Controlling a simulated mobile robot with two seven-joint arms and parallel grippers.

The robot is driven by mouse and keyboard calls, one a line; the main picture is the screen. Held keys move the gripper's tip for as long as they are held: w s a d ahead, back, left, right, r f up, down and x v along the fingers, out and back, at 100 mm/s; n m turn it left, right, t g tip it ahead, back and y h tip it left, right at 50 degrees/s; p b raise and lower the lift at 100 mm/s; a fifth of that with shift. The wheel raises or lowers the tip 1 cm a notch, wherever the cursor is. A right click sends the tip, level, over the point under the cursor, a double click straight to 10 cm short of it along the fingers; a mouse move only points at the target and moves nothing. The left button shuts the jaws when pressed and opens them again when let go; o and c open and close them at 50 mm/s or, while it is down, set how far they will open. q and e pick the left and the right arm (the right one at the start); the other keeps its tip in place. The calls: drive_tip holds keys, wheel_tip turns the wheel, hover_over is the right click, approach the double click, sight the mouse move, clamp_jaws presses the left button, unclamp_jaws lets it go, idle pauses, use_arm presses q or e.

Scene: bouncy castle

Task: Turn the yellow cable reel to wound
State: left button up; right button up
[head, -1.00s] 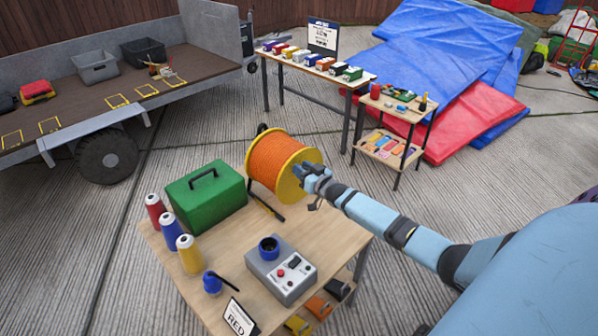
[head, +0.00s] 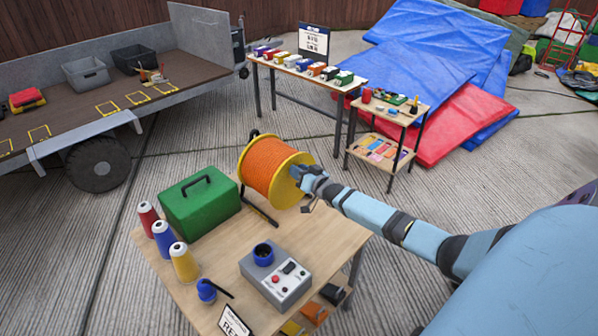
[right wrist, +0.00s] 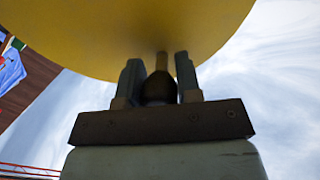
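The cable reel (head: 269,165) has yellow flanges and is wound with orange cable. It stands on a dark frame at the back right of the wooden table (head: 325,240). My right gripper (head: 297,176) is at the right flange of the reel. In the right wrist view, my right gripper (right wrist: 160,85) has its two fingers close on either side of a dark crank handle (right wrist: 160,88). A brass-coloured pin joins the handle to the yellow flange (right wrist: 130,35). My left gripper is not in view.
A green toolbox (head: 200,203), several cones of thread (head: 183,262) and a grey control box (head: 275,275) share the table. A trailer (head: 60,140) stands at the left. A side table (head: 400,117) and blue and red mats (head: 465,125) lie behind.

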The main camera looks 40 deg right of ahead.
drive_tip(key=o, duration=0.4)
drive_tip(key=shift+s, duration=0.1)
drive_tip(key=s, duration=1.3)
drive_tip(key=shift+s+d+r+p, duration=0.15)
drive_tip(key=shift+s+p, duration=0.15)
drive_tip(key=shift+p, duration=0.1)
